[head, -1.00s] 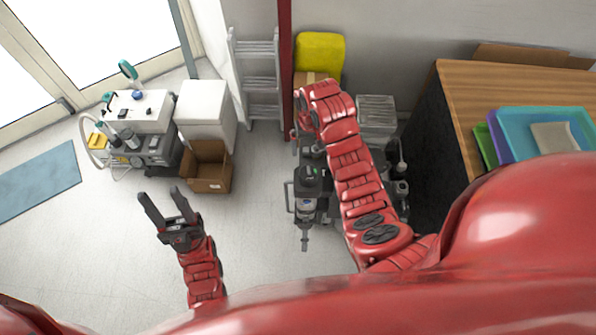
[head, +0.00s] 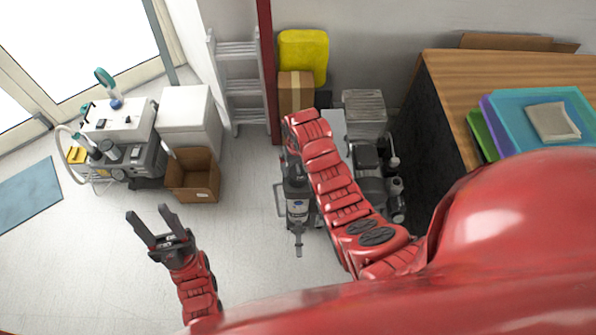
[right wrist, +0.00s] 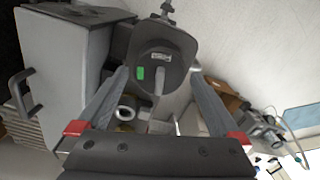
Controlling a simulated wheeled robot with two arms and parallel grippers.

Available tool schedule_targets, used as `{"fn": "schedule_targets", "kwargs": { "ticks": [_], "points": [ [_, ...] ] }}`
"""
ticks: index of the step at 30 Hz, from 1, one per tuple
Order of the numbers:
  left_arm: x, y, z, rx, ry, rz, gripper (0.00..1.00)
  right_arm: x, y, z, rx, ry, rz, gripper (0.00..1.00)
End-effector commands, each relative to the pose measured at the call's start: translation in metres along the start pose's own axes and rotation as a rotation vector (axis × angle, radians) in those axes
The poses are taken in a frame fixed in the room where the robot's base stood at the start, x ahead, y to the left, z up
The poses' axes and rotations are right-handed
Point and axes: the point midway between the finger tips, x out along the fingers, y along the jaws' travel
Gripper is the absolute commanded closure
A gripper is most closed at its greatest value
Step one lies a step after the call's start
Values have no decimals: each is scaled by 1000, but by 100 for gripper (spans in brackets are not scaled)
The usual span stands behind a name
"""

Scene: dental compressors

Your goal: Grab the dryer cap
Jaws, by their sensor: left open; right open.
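A dark grey rounded cap (right wrist: 165,58) with a green label shows in the right wrist view, which I take to be the dryer cap. My right gripper (right wrist: 158,76) is open, its two fingers spread to either side of the cap's lower part; I cannot tell if they touch it. In the head view the dryer (head: 297,207) stands upright at the compressor's left, its dark top partly behind my right forearm. My right gripper's fingers are hidden there. My left gripper (head: 152,222) is open and empty over the floor at the lower left.
The compressor (head: 370,182) stands right of the dryer, partly behind my right arm. A wooden-topped desk (head: 448,105) with trays is at right. An open cardboard box (head: 193,177), white cabinet (head: 186,112) and dental cart (head: 120,125) are at left. Floor between box and dryer is clear.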

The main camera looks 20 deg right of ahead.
Motion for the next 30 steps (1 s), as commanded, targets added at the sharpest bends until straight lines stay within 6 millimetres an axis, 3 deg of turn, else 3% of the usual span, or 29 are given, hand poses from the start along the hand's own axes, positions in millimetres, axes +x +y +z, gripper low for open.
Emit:
{"fn": "schedule_targets", "kwargs": {
  "ticks": [2, 9, 19, 30],
  "points": [
    [12, -1, -2, 0, 0, 0, 50, 5, 0, 2, 0, -6, 1, 0],
    [18, -1, -3, 0, 0, 0, 50, 26, 0, 0, 0, 1, 0, 0],
    [18, -1, -3, 0, 0, 0, 50, 31, 0, 0, -1, 1, 1, 0],
    [18, -1, -3, 0, 0, 0, 50, 31, 0, 0, 0, 2, 0, 65]
  ]
}}
